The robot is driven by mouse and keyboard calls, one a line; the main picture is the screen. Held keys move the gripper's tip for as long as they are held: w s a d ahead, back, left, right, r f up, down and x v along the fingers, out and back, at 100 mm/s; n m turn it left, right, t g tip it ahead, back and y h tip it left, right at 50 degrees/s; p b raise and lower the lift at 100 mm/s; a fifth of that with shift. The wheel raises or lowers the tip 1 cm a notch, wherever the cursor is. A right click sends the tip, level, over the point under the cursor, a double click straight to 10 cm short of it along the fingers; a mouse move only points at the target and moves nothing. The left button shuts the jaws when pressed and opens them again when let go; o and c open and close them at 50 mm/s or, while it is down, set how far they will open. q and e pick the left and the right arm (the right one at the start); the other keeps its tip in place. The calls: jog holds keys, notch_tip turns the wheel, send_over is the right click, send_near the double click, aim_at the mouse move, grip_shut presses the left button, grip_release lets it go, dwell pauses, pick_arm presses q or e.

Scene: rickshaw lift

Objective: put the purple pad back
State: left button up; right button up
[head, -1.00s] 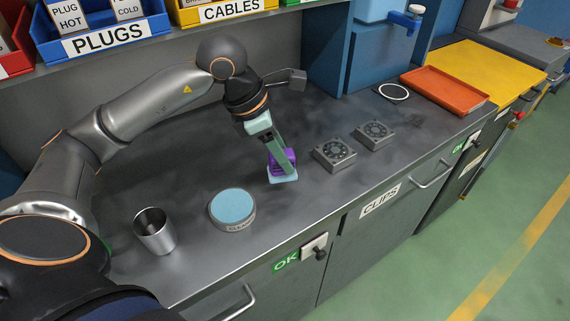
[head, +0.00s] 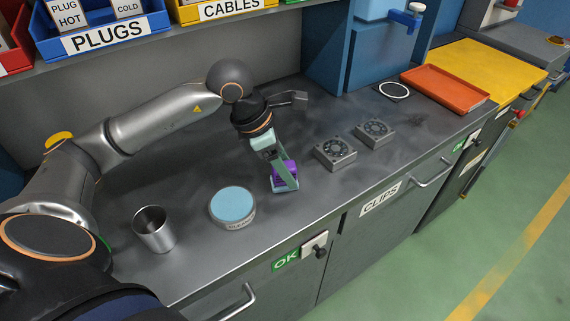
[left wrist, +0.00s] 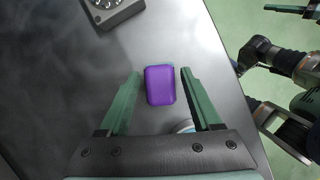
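The purple pad (head: 279,171) is on the grey worktop, in the middle of the head view, partly hidden by my left gripper. In the left wrist view the pad (left wrist: 160,86) is a rounded purple block between the two green fingers, with a gap on each side. My left gripper (head: 285,186) is open and points down at the pad; it also shows in the left wrist view (left wrist: 160,73). I cannot tell how far its tips are above the worktop. Part of my right arm shows at the right of the left wrist view, with what looks like its gripper (left wrist: 291,10) cut by the edge.
A blue-topped round tin (head: 232,205) and a metal cup (head: 154,230) stand left of the pad. A white ring (head: 394,91) and an orange tray (head: 444,90) are farther right. The worktop's front edge is close.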

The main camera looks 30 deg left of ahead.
pick_arm(q)
jog(key=shift+o, duration=0.3)
jog(key=shift+r, duration=0.4)
jog(key=p+v, duration=0.1)
jog(key=v, duration=1)
jog(key=shift+s+a+r, duration=0.15)
jog(key=shift+r, duration=0.1)
